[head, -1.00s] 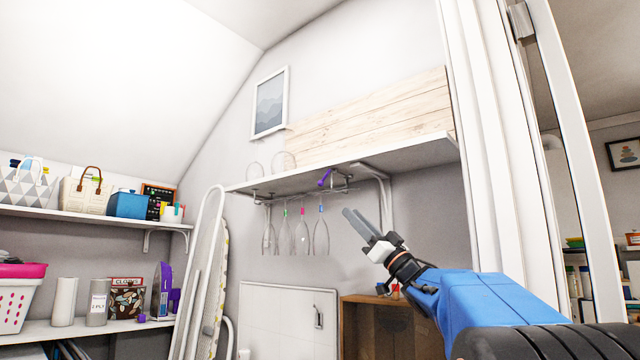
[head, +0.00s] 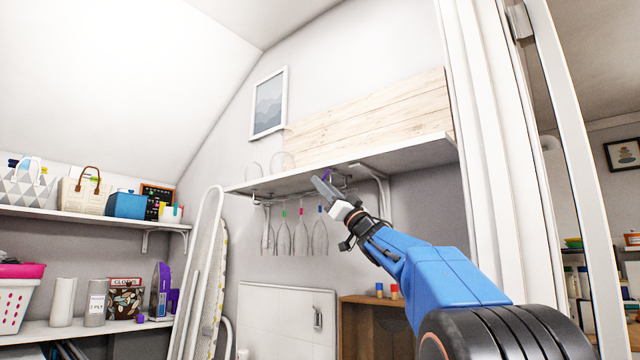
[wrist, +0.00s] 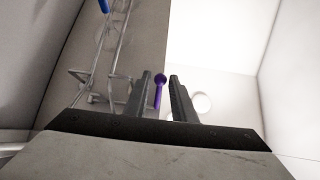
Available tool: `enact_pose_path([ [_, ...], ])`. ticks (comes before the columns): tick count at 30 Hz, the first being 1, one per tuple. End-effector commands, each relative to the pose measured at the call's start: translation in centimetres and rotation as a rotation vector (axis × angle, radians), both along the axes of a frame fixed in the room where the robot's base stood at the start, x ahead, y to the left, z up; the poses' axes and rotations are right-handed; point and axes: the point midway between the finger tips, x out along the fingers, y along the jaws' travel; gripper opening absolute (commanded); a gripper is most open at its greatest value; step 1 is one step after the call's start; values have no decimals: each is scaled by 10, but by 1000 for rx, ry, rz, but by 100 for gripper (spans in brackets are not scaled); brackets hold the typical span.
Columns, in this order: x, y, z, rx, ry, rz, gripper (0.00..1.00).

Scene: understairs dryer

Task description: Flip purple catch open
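The purple catch (wrist: 159,92) shows in the wrist view as a thin stem with a round knob, between the two fingers and nearer the left one. In the head view the catch (head: 326,174) is under the wall shelf, mostly hidden behind my fingers. My gripper (wrist: 160,82) is open, with a gap between its fingers. In the head view my gripper (head: 319,184) is just below the shelf, its tips at the catch. I cannot tell whether a finger touches it.
The white shelf (head: 410,152) is close above my gripper. A wire rack (wrist: 115,60) is at left in the wrist view. Several glasses (head: 300,236) hang below the shelf. A wooden cabinet (head: 375,325) is below, and a white door frame (head: 492,150) is at right.

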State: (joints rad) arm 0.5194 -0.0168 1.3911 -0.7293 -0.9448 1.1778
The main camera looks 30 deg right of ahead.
Motion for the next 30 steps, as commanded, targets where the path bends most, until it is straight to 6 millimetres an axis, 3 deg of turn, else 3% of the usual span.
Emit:
enact_pose_path([
  [6, 11, 4, 12, 0, 0, 0, 23],
  [15, 12, 4, 13, 1, 0, -1, 23],
  [16, 12, 4, 13, 1, 0, -1, 21],
  [19, 12, 4, 13, 1, 0, -1, 0],
  [30, 11, 3, 12, -10, 27, -3, 0],
])
